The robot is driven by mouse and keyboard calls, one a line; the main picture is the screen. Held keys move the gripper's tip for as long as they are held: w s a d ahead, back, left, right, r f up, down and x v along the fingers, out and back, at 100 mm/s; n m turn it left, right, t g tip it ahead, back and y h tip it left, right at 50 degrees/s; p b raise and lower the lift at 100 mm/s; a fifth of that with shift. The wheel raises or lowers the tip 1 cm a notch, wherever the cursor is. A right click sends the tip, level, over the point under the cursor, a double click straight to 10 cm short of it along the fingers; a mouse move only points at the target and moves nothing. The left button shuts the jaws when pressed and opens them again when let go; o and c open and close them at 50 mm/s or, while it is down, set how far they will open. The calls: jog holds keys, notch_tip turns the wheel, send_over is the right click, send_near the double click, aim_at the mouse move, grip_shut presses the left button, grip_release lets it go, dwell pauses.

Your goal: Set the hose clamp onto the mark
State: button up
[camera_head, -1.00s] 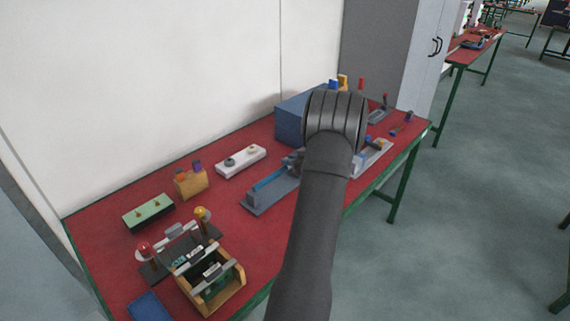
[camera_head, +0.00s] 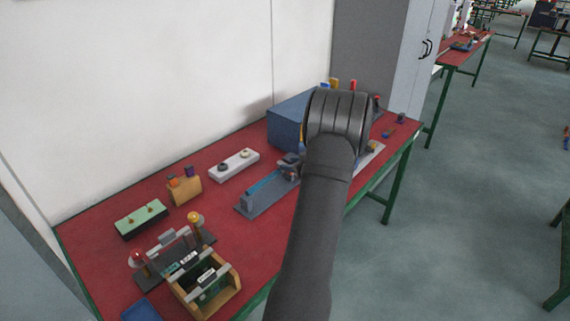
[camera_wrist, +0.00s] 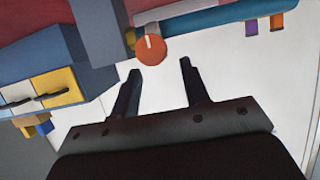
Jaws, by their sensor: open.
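My gripper (camera_wrist: 159,68) is open in the wrist view, with nothing between its two dark fingers. Just beyond the fingertips is a round orange piece (camera_wrist: 151,50) with a white line on it. It sits near the end of a blue tube (camera_wrist: 215,17). In the head view a blue tube (camera_head: 264,183) lies on a grey base (camera_head: 252,209) on the red table, left of my arm. I cannot make out the hose clamp or the mark for certain. My arm hides the gripper and part of the table in the head view.
A blue box (camera_head: 285,123) stands at the back; its drawer fronts (camera_wrist: 55,84) are left of my fingers in the wrist view. A white block (camera_head: 234,166), a wooden block (camera_head: 185,191), a green-topped block (camera_head: 141,217) and a wooden tray (camera_head: 228,298) stand to the left.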

jog(key=v, duration=1.3)
jog(key=shift+r, duration=0.15)
jog(key=shift+s+d, duration=0.1)
jog(key=shift+s, duration=0.05)
jog(key=x, duration=1.7)
jog(key=shift+a, duration=0.25)
dwell(1.4)
